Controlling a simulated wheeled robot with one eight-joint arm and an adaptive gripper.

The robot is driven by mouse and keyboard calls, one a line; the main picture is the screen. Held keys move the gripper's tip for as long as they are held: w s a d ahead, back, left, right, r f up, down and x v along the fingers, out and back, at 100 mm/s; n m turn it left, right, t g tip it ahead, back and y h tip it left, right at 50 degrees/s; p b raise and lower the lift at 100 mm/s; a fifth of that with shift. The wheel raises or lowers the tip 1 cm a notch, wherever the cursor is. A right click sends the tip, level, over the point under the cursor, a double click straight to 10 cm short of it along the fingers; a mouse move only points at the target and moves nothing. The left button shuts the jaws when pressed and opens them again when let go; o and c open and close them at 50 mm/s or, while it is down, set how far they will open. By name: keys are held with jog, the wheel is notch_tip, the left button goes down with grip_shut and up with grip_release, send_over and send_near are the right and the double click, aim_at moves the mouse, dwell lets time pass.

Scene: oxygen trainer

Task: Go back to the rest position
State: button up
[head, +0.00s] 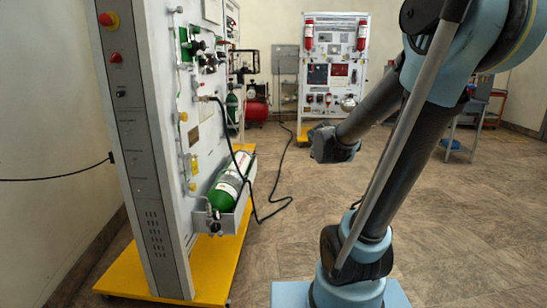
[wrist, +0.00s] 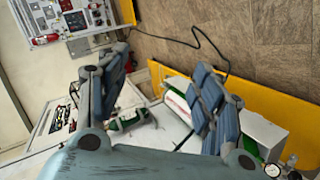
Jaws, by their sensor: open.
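My gripper (wrist: 160,70) shows in the wrist view with its two jointed blue-grey fingers spread wide. It is open, and nothing is held between the fingers. In the head view my arm stands on the right, and its dark, blocky far end (head: 334,143) hangs in the air to the right of the near trainer panel, apart from it. The finger positions are too small to tell there. The near trainer panel (head: 173,130) carries gauges and valves and a green-and-white cylinder (head: 230,182) in a low bracket. In the wrist view the right finger partly hides the cylinder (wrist: 178,101).
A black hose (head: 268,212) runs from the panel and loops over the floor. The panel's yellow base (head: 210,272) juts out low. A second trainer panel (head: 333,75) and a red compressor (head: 257,108) stand farther back. The tiled floor (head: 460,225) at right is clear.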

jog(key=s+f+m+g, duration=0.3)
jog(key=s+f+m, duration=0.1)
jog(key=s, duration=0.6)
jog(key=s+f+m+g+y, duration=0.1)
jog(key=s+f+m+g, duration=0.2)
jog(key=s, duration=0.8)
jog(key=s+f+m+g+y, duration=0.1)
jog(key=s+f+m+g, duration=0.3)
jog(key=s+f, duration=0.3)
jog(key=s, duration=0.3)
jog(key=shift+s+m, duration=0.25)
jog(key=shift+m, duration=0.05)
jog(key=shift+f, duration=0.1)
jog(key=shift+w+f, duration=0.2)
jog(key=shift+w, duration=0.3)
